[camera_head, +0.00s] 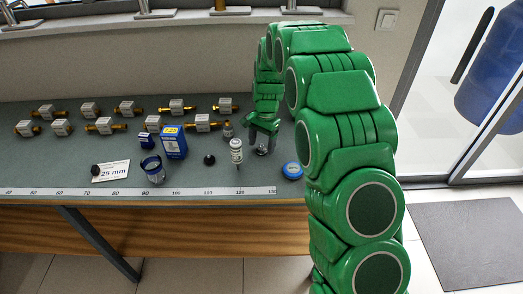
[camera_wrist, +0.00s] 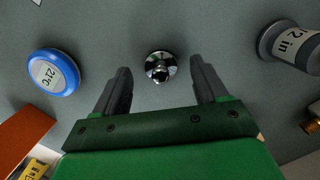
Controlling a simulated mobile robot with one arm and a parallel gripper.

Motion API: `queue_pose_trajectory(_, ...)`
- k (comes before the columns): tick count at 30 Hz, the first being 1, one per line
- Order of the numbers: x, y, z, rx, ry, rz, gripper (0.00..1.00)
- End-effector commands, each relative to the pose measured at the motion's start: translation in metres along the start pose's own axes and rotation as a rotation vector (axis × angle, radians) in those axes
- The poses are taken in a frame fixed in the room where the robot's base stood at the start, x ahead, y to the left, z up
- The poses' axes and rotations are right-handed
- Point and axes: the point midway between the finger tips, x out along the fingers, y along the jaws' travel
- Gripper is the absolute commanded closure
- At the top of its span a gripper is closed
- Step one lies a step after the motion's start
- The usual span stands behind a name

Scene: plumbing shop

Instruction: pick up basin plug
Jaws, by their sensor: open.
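The basin plug is a small shiny chrome piece (camera_wrist: 160,66) standing on the grey bench top, in the upper middle of the wrist view. In the head view the plug (camera_head: 262,151) is a small bright spot just below the gripper tips. My gripper (camera_wrist: 160,85) is open, its two dark fingers pointing at the plug. The plug lies between the lines of the fingers, just beyond the tips, with no visible contact. My gripper also shows in the head view (camera_head: 261,138), low over the right end of the bench.
A measuring strip (camera_head: 140,192) runs along the bench's front edge.

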Motion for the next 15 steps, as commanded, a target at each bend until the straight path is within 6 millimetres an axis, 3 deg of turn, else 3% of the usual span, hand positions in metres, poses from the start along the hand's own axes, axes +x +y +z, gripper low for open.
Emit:
queue_pose_trajectory(3, 0.0106, -0.0005, -0.0003, 0.000, 0.002, -0.001, 0.28)
queue_pose_trajectory(10, 0.0118, -0.0007, -0.0004, -0.001, 0.002, -0.002, 0.28)
queue_pose_trajectory(15, 0.0118, -0.0006, -0.0003, -0.001, 0.002, -0.002, 0.54)
